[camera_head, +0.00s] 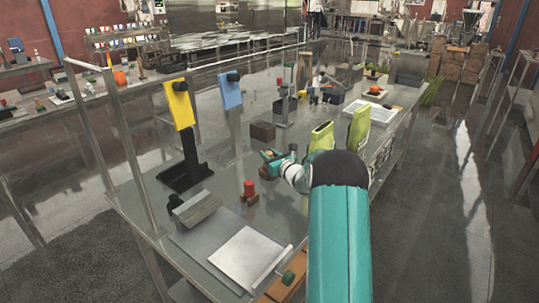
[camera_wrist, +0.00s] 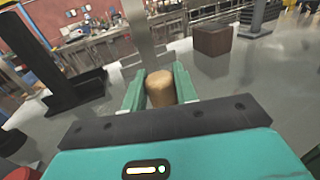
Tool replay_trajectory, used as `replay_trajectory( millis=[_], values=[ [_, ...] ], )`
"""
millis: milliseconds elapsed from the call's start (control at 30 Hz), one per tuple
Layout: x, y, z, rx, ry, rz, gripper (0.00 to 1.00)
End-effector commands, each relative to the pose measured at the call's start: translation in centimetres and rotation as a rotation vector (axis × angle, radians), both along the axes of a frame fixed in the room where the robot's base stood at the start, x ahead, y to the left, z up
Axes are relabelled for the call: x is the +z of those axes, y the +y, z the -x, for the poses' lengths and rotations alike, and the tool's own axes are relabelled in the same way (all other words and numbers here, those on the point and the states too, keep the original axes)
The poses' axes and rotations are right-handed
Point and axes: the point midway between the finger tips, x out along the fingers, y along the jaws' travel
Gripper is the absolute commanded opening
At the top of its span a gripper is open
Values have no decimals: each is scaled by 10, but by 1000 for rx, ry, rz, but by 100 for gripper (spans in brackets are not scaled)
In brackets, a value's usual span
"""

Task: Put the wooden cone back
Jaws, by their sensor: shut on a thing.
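The wooden cone (camera_wrist: 160,89) is a tan, rounded wooden piece in the middle of the wrist view. It sits between the two green fingers of my gripper (camera_wrist: 159,84), which is shut on it. Its lower part is hidden by the gripper body. In the head view my gripper (camera_head: 269,164) is above the middle of the grey metal table (camera_head: 222,193), right of the black stand. The cone is too small to make out clearly there.
A red cylinder on a wooden base (camera_head: 249,191) stands below my gripper in the picture. A dark brown box (camera_head: 263,131) is behind it. A yellow panel (camera_head: 179,104) and a blue panel (camera_head: 230,91) stand to the left. A metal plate (camera_head: 246,256) lies at the front.

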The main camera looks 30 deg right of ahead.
Motion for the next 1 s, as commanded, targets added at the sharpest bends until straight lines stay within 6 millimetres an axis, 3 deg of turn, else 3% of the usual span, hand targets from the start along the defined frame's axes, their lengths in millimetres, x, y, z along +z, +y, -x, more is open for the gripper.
replay_trajectory(
  millis=[33,133,533,667,1000],
  values=[
    [-1,0,0,0,0,0,31],
    [-1,0,0,0,0,0,50],
    [6,-1,2,-1,-1,2,51],
    [5,-1,21,-1,1,1,51],
    [5,-2,93,-2,1,2,51]
  ],
)
